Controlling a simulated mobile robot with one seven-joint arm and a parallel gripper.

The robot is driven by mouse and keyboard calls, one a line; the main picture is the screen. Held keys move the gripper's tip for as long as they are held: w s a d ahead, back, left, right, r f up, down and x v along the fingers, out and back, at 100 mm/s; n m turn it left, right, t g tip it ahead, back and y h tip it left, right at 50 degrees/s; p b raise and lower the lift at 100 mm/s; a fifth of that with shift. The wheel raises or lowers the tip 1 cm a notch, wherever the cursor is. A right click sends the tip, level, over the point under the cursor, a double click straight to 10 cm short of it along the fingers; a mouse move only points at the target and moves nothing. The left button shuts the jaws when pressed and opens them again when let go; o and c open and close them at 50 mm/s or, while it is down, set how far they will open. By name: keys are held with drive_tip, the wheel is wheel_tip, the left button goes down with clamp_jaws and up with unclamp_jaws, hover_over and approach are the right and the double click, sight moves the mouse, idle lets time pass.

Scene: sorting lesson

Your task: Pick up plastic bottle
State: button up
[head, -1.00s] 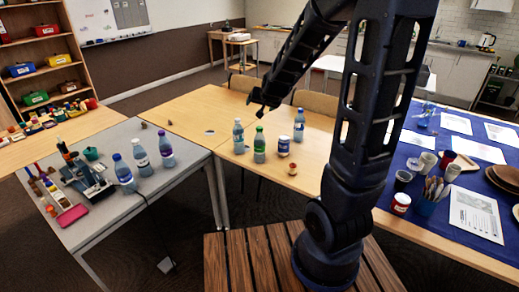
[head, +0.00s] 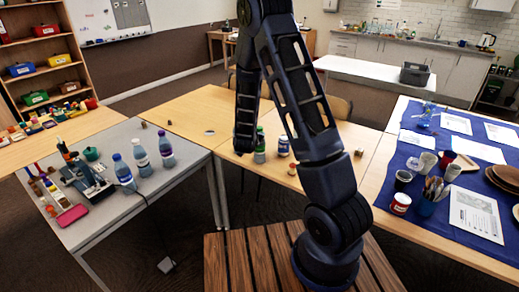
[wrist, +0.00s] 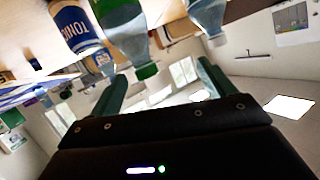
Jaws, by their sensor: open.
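A clear plastic bottle with a green cap (head: 260,153) stands on the wooden table, partly beside my arm in the head view. In the wrist view, which looks inverted, this bottle (wrist: 122,28) shows with its cap near the gap between my fingers. A second clear bottle (wrist: 207,14) is to its right there; my arm hides it in the head view. My gripper (wrist: 163,82) is open and empty, close to the green-capped bottle. In the head view my arm's end (head: 243,145) hangs low at that bottle's left.
A blue and white tonic can (head: 283,146) stands right of the green-capped bottle, and a small jar (head: 291,169) sits in front. Three bottles (head: 141,155) stand on the grey table (head: 165,190) at left. A blue cloth (head: 455,220) with cups covers the right table.

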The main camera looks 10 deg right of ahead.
wheel_tip(320, 180, down, 8)
drive_tip(key=s+t+h, duration=0.2)
drive_tip(key=s+h, duration=0.1)
drive_tip(key=x, duration=1)
drive_tip(key=shift+d+n+t, duration=0.3)
drive_tip(key=shift+d+n, duration=0.05)
drive_tip(key=shift+n, duration=0.05)
drive_tip(key=shift+w+r, duration=0.1)
drive_tip(key=shift+c, duration=0.4)
drive_tip(key=c, duration=1)
